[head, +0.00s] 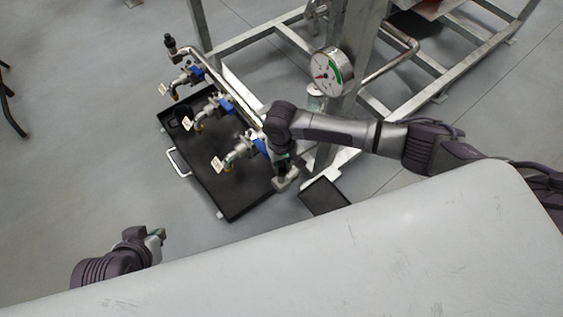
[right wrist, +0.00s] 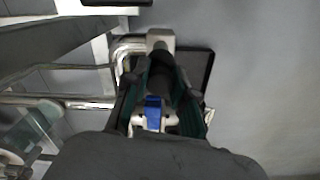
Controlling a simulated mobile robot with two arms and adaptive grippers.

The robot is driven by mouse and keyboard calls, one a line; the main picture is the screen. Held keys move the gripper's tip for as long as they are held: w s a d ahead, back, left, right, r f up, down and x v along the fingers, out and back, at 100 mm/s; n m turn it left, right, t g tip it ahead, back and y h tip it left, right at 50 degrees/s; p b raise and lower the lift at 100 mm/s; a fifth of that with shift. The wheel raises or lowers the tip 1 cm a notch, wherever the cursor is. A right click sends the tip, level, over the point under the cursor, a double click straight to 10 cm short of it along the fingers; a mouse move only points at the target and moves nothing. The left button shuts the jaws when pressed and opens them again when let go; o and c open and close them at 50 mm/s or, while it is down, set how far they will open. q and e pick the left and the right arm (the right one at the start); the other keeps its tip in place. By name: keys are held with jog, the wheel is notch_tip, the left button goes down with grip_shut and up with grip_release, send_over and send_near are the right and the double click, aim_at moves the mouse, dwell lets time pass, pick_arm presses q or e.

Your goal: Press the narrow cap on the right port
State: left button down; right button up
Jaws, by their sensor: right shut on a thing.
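A metal pipe manifold with several blue-handled valves (head: 226,106) runs diagonally over a black tray. My right gripper (head: 284,166) is at the manifold's right end. In the right wrist view my right gripper (right wrist: 160,85) is shut on a dark, narrow piece (right wrist: 160,72), which looks like the narrow cap. A pale metal fitting (right wrist: 161,38) is just beyond that piece; I cannot tell whether they touch. The right port itself is mostly hidden by the gripper. My left gripper (head: 158,236) is low at the left, far from the manifold, its opening unclear.
The black tray (head: 236,207) lies under the valves, with a smaller dark tray (head: 324,197) to its right. A pressure gauge (head: 331,72) on a metal post stands behind my right arm. A blue handle (right wrist: 152,112) shows between the right fingers.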

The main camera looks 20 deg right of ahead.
dwell(0.3)
jog(key=o, duration=1.4)
pick_arm(q)
jog(key=shift+s+a+r+g+p, duration=0.6)
jog(key=shift+s+g+p, duration=0.85)
jog(key=shift+s, duration=0.85)
pick_arm(e)
jog(key=shift+r, duration=1.3)
jog(key=shift+r+p, duration=0.4)
jog(key=shift+p, duration=0.3)
jog(key=shift+r+p, duration=0.55)
jog(key=shift+p, duration=0.15)
jog(key=shift+r+p, duration=0.65)
jog(key=shift+p, duration=0.15)
pick_arm(q)
notch_tip(320, 180, down, 20)
jog(key=s+p, duration=0.1)
jog(key=shift+g+y, duration=0.3)
jog(key=shift+g, duration=0.15)
pick_arm(e)
jog(key=shift+r, duration=0.6)
